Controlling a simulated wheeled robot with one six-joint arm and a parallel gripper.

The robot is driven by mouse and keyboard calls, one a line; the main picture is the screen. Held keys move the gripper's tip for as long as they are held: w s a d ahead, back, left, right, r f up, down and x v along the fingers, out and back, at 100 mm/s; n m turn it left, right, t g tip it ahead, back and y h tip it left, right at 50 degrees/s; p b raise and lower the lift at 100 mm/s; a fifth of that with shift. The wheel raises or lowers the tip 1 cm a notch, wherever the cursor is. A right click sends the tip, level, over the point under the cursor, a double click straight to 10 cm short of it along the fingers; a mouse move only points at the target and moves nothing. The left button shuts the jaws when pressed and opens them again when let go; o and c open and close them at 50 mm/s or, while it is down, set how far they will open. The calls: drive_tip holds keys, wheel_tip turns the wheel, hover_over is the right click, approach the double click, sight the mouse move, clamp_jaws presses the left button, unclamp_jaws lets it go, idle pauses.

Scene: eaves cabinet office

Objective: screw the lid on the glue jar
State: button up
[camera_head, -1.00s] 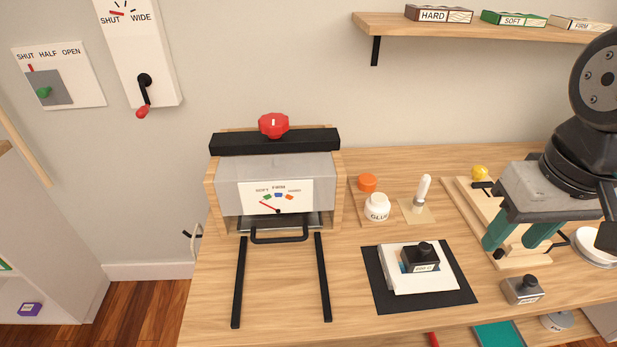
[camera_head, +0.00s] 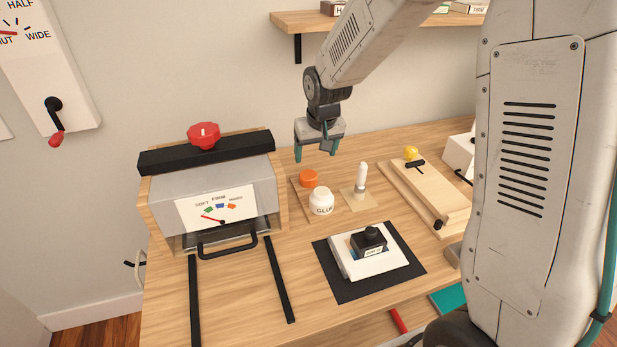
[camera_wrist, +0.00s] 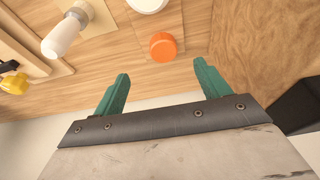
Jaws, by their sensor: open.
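The orange lid (camera_head: 309,178) lies on a thin wooden board at the back of the bench, behind the glue jar. It also shows in the wrist view (camera_wrist: 163,46), ahead of the gap between my fingers. The white glue jar (camera_head: 321,202) stands upright, its label reading GLUE; no orange lid is on it. In the wrist view only an edge of the jar (camera_wrist: 147,4) shows at the top. My gripper (camera_head: 316,153) has green fingers, points down and is open and empty, above and behind the lid. Its fingers (camera_wrist: 155,90) are apart in the wrist view.
A white brush or stick (camera_head: 361,177) stands upright on a small wooden base right of the jar. The press (camera_head: 212,185) with its red knob stands close on the left. A black mat (camera_head: 335,285) with stacked cards and a black weight lies in front. A shelf (camera_head: 300,22) hangs above.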

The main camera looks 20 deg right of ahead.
sight(309, 174)
drive_tip(key=x, duration=0.5)
drive_tip(key=w+x, duration=0.1)
drive_tip(key=x, duration=0.5)
drive_tip(key=shift+w+a+r, duration=0.15)
drive_tip(key=shift+w+r, duration=0.05)
drive_tip(key=shift+w, duration=0.05)
drive_tip(key=c, duration=1)
